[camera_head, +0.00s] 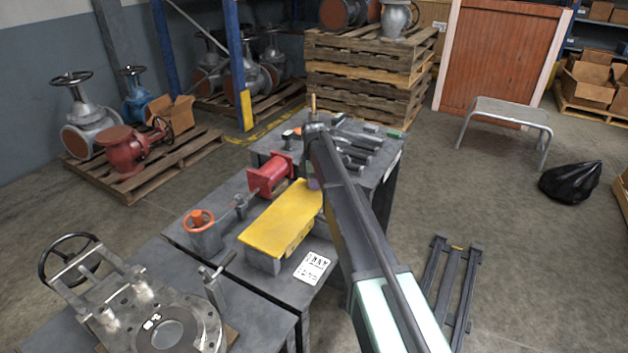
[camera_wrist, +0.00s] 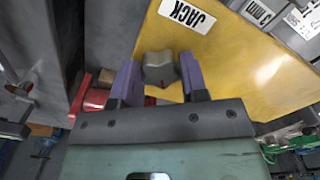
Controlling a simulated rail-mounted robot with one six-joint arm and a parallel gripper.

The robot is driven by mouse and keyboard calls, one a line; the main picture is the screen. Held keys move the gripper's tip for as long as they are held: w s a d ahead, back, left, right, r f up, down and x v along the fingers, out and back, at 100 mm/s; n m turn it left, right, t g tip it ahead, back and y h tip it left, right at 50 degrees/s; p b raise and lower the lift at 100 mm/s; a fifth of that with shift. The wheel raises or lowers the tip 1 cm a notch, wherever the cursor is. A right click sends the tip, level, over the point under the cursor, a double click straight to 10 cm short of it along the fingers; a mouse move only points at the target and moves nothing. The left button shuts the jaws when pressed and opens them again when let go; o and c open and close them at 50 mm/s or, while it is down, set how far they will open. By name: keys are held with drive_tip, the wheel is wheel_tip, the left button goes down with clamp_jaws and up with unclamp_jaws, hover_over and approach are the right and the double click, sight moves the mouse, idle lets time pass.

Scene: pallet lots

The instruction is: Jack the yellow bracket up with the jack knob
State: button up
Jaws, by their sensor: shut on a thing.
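The yellow bracket (camera_head: 278,222) is a long yellow plate on a grey block on the workbench. In the wrist view its yellow face (camera_wrist: 240,60) fills the upper right and bears a white JACK label (camera_wrist: 187,15). The grey lobed jack knob (camera_wrist: 159,66) sits beside that label. My gripper (camera_wrist: 160,80) has its two purple fingers on either side of the knob and is shut on it. In the head view my gripper (camera_head: 314,184) is at the bracket's far end, mostly behind my arm, and the knob is hidden there.
A large valve body (camera_head: 150,315) lies at the front left. Grey tools (camera_head: 355,152) lie on the bench behind. Open floor (camera_head: 500,230) lies to the right.

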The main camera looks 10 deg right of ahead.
drive_tip(key=m, duration=0.4)
drive_tip(key=shift+s+m, duration=0.1)
drive_tip(key=shift+m, duration=0.2)
drive_tip(key=m, duration=0.3)
drive_tip(key=shift+a+m, duration=0.1)
drive_tip(key=shift+m, duration=0.2)
drive_tip(key=m, duration=0.4)
drive_tip(key=shift+s+m, duration=0.1)
drive_tip(key=shift+m, duration=0.2)
drive_tip(key=m, duration=0.3)
drive_tip(key=shift+a+m, duration=0.15)
drive_tip(key=shift+m, duration=0.15)
drive_tip(key=m, duration=0.4)
drive_tip(key=shift+a, duration=0.1)
drive_tip(key=m, duration=0.8)
drive_tip(key=shift+a+m, duration=0.1)
drive_tip(key=shift+m, duration=0.2)
drive_tip(key=m, duration=0.3)
drive_tip(key=shift+w+m, duration=0.2)
drive_tip(key=shift+m, duration=0.2)
drive_tip(key=m, duration=0.9)
drive_tip(key=shift+w, duration=0.15)
drive_tip(key=m, duration=0.4)
drive_tip(key=shift+m, duration=0.3)
drive_tip(key=m, duration=0.4)
drive_tip(key=shift+w+d+m, duration=0.1)
drive_tip(key=shift+d+m, duration=0.1)
drive_tip(key=shift+m, duration=0.1)
